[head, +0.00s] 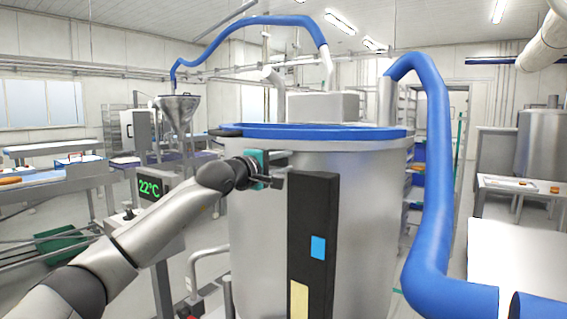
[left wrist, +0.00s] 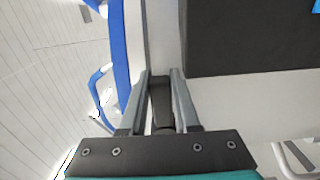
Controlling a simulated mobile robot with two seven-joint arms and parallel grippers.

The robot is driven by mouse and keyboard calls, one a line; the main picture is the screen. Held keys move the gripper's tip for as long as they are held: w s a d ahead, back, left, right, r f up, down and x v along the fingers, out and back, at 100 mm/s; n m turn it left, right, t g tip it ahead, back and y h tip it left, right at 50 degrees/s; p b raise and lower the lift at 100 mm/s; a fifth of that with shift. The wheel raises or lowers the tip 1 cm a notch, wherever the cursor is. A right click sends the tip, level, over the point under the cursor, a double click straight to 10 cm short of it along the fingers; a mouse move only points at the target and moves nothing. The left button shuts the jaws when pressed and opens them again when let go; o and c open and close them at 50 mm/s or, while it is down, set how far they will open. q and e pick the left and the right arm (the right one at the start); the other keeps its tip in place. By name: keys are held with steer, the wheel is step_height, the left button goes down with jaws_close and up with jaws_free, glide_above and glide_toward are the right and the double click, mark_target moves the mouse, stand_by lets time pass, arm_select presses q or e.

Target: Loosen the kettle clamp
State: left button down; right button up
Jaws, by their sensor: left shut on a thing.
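The large steel kettle (head: 375,220) with a blue rim (head: 330,132) stands upright in front of me in the head view. My left gripper (head: 280,171) is at the kettle's upper side wall, just below the rim and left of the black panel. It is shut on a small dark part, which I take to be the clamp (left wrist: 162,108). The clamp shows between the two grey fingers in the left wrist view. In the head view the clamp is mostly hidden by the gripper, and I cannot tell how tight it is. My right gripper is not in view.
The black control panel (head: 325,207) with a blue screen is on the kettle's front, close right of the gripper. A thick blue pipe (head: 433,190) runs down at the right. A temperature display (head: 150,188) stands at the left behind my arm.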

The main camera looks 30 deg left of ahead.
arm_select(q)
steer(key=shift+f, duration=0.15)
steer(key=c, duration=0.6)
jaws_free()
steer(key=shift+c, duration=0.2)
steer(key=s+a+b, duration=0.1)
steer(key=s+b, duration=0.7)
steer(key=s, duration=0.7)
steer(key=shift+s+a, duration=0.1)
